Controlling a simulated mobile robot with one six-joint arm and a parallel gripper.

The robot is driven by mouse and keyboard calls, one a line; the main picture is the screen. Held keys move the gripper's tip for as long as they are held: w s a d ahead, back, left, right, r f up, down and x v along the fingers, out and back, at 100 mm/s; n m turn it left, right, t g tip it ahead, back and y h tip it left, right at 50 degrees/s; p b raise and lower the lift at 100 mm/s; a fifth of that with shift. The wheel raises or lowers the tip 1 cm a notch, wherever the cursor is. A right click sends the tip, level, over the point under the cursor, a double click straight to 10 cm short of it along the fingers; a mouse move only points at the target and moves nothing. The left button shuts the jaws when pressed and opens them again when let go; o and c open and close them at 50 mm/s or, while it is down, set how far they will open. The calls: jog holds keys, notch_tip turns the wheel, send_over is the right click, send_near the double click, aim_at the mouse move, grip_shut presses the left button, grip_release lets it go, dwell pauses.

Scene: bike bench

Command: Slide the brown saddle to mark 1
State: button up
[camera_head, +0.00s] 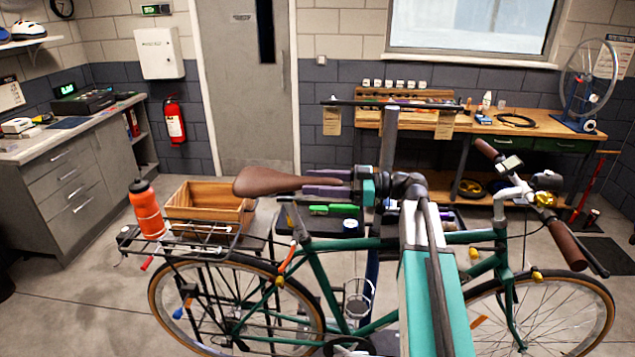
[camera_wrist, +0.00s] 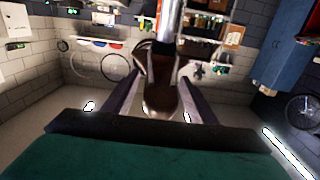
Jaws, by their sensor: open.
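The brown saddle (camera_head: 268,181) is on the green bicycle (camera_head: 320,262), its broad end to the left and its narrow nose toward the right. My gripper (camera_head: 318,182) is at the nose from the right, with one purple finger on each side of it. In the wrist view the brown saddle (camera_wrist: 161,98) lies between the two fingers of my gripper (camera_wrist: 161,80), with a gap visible on the sides. The gripper is open. Any mark 1 under the saddle cannot be made out. The saddle's clamp is mostly hidden.
An orange bottle (camera_head: 147,208) and a wooden crate (camera_head: 205,198) stand by the rear rack (camera_head: 190,235), left of the saddle. A grey stand post (camera_head: 389,135) rises behind my arm. The handlebar (camera_head: 512,190) is to the right. A workbench (camera_head: 545,125) stands behind.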

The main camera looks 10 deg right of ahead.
grip_shut()
jog(key=shift+f, duration=0.15)
jog(key=f+b, duration=0.1)
jog(key=b, duration=0.1)
jog(key=d+f+b, duration=0.1)
jog(key=f+b, duration=0.1)
jog(key=shift+s, duration=0.15)
jog(key=shift+f, duration=0.1)
dwell(0.4)
jog(key=shift+c, duration=0.9)
grip_release()
jog(key=shift+o, duration=0.9)
